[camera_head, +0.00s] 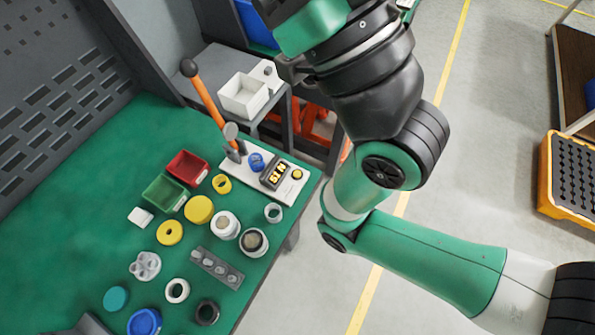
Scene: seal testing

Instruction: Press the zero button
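The seal tester (240,165) is a white base plate near the right edge of the green table (60,230). It has a lever with an orange handle (205,100), a blue round part (256,161), a dark display with yellow digits (274,175) and a round yellow button (297,174). I cannot read a label on the button. Nothing touches it. My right arm comes in from the right and bends up past the top edge, to the right of the tester. I cannot make out its gripper. My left gripper does not show.
A red bin (187,167), a green bin (164,193), yellow rings, white jars and several other small parts crowd the table left of and below the tester. A white box (243,96) stands on a grey side table behind. The floor to the right is mostly open.

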